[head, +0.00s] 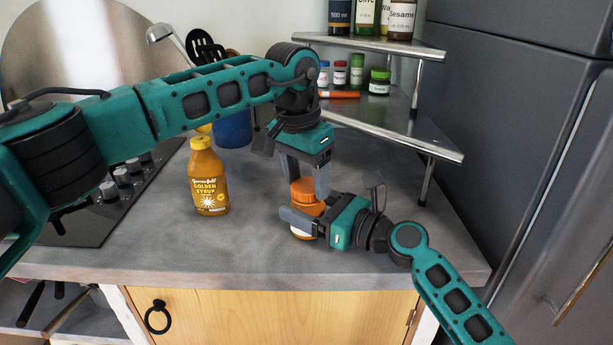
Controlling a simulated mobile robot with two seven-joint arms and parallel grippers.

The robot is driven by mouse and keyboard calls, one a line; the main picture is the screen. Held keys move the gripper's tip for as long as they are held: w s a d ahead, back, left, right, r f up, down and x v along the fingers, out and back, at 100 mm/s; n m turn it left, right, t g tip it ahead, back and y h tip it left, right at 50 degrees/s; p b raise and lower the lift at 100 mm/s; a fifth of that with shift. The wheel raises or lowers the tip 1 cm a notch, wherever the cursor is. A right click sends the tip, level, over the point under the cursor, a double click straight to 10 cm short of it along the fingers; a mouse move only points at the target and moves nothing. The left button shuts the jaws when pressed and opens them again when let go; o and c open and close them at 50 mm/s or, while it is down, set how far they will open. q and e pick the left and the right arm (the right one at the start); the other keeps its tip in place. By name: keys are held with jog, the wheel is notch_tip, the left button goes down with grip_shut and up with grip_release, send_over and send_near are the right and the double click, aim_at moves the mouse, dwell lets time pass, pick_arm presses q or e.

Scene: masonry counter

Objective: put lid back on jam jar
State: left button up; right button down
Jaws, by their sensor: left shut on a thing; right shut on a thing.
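The jam jar (299,234) stands upright on the grey counter near its front edge, with part of its pale label showing low down. My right gripper (304,214) reaches in from the right and is shut around the jar's body, hiding much of it. The orange lid (303,189) is at the top of the jar. My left gripper (306,184) points down from above and is shut on the lid, one finger on each side. The lid looks level and in line with the jar. I cannot tell whether it is seated or slightly above the rim.
A golden syrup bottle (208,180) stands on the counter to the left. A blue utensil pot (233,128) is behind it and a black hob (110,200) lies further left. A metal corner shelf (430,143) with small jars stands behind right. The counter's front middle is clear.

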pick_arm(q)
jog(key=o, duration=1)
jog(key=shift+r, duration=2.3)
